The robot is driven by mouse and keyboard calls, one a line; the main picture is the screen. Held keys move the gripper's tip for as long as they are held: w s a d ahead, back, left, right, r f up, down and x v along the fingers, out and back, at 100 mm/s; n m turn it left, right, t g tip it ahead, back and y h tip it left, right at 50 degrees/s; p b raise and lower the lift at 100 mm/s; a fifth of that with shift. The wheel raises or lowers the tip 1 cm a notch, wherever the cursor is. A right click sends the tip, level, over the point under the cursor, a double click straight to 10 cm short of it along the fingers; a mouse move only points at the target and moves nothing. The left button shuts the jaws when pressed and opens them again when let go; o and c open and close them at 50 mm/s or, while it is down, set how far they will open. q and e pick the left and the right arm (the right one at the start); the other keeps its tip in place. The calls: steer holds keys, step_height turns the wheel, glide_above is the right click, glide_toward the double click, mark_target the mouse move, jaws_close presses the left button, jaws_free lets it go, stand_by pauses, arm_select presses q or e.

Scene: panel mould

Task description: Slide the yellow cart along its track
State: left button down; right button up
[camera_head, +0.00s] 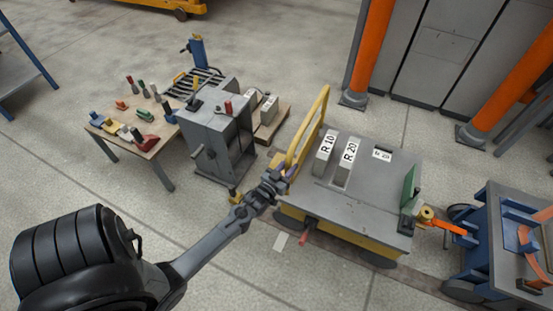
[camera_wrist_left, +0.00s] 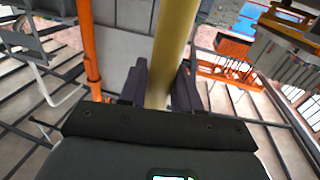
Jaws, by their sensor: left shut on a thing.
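The yellow cart (camera_head: 345,232) stands at the centre right of the head view, with a grey top and yellow sides. Its upright yellow handle frame (camera_head: 318,118) is on the left end. My left gripper (camera_head: 286,174) is shut on this handle near its lower part. In the left wrist view the yellow handle bar (camera_wrist_left: 174,45) runs between the two dark fingers of the gripper (camera_wrist_left: 160,88). The track under the cart is mostly hidden; a dark strip (camera_head: 415,278) shows on the floor at the right. My right gripper is not in view.
Blocks marked R 10 (camera_head: 325,152) and R 20 (camera_head: 346,165) stand on the cart. A grey machine (camera_head: 222,140) is close on the left, beyond it a wooden table (camera_head: 150,143) with small parts. A blue cart (camera_head: 505,240) stands at the right. Orange posts (camera_head: 372,45) rise behind.

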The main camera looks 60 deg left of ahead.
arm_select(q)
steer(key=shift+w+d+p, duration=0.2)
steer(key=shift+w+d, duration=0.3)
steer(key=shift+d, duration=0.3)
steer(key=shift+w+d+p, duration=0.2)
steer(key=shift+w+d, duration=0.25)
steer(key=shift+d, duration=0.3)
steer(key=c, duration=0.9)
jaws_free()
steer(key=shift+c, duration=0.2)
steer(key=shift+s, duration=0.15)
steer(key=p+v, duration=0.4)
steer(key=v, duration=0.6)
steer(key=shift+s+d, duration=0.2)
